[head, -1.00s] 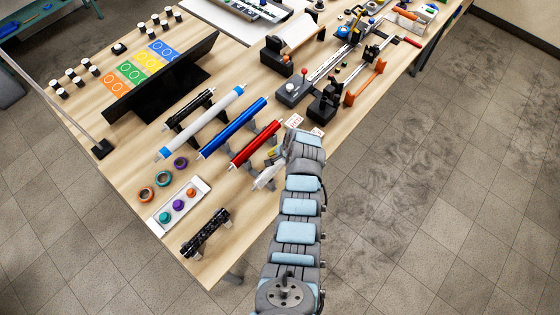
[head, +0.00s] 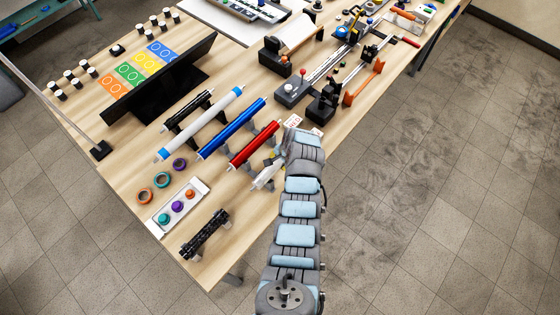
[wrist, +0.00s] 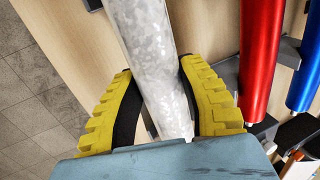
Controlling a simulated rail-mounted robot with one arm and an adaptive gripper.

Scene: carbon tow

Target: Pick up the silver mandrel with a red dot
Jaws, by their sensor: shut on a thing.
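The silver mandrel (wrist: 150,50) is a mottled grey-white cylinder running down the middle of the wrist view. No red dot shows on its visible side. My gripper (wrist: 160,85) has yellow ribbed fingers with dark inner pads, one on each side of the mandrel, and is shut on it. In the head view the pale mandrel (head: 264,177) shows beside the end of my arm, to the right of the red mandrel (head: 254,144). My wrist hides its upper part and most of the gripper. I cannot tell whether it still touches its support.
The red mandrel lies close to the right finger, with the blue mandrel (head: 232,128) and white mandrel (head: 200,123) beyond on dark stands. A button box (head: 160,220) stands nearby. Floor is open to the right.

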